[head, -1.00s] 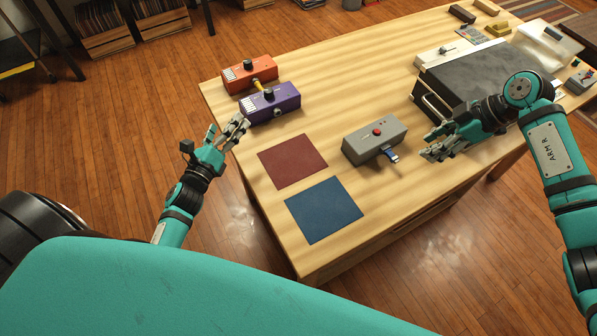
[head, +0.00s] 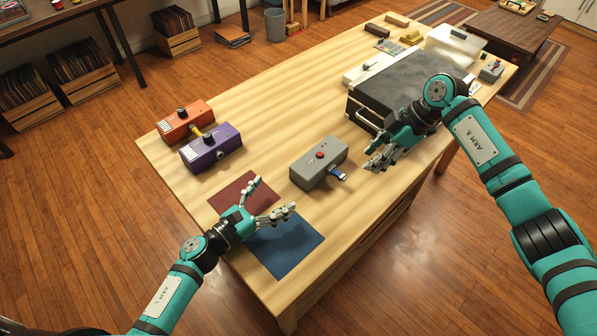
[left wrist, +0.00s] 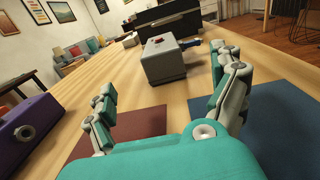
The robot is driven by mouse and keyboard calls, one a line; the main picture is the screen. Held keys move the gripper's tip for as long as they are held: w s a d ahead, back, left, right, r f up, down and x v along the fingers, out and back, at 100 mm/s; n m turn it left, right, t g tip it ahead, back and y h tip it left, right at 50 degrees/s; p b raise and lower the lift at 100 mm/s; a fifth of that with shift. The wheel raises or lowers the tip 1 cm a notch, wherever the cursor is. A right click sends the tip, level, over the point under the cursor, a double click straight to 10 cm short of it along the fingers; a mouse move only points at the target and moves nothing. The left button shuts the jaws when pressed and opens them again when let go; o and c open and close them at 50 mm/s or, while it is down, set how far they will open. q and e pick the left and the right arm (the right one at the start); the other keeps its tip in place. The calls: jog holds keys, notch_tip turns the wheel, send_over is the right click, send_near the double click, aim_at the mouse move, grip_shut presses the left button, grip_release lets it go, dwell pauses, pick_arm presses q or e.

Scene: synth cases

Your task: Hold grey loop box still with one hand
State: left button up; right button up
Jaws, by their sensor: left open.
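The grey box (head: 316,166) with a red button on top stands on the wooden table, right of the two mats. A short blue-ended plug or cable (head: 338,173) sticks out of its right side. In the left wrist view the grey box (left wrist: 163,66) is ahead, beyond my fingers. My left gripper (head: 273,196) is open and empty over the mats, short of the box and apart from it. My right gripper (head: 372,158) is just right of the blue plug, with its fingers apart and nothing seen between them. I see no contact with the box.
The red mat (head: 232,198) and blue mat (head: 290,253) lie near the front edge. Orange (head: 188,121) and purple (head: 213,150) boxes, joined by a yellow piece, stand at the left. A dark case (head: 390,92) stands behind my right gripper. Bare table lies behind the grey box.

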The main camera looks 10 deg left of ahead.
aim_at(298, 174)
pick_arm(q)
jog(key=x, duration=1.1)
jog(key=shift+w, duration=0.1)
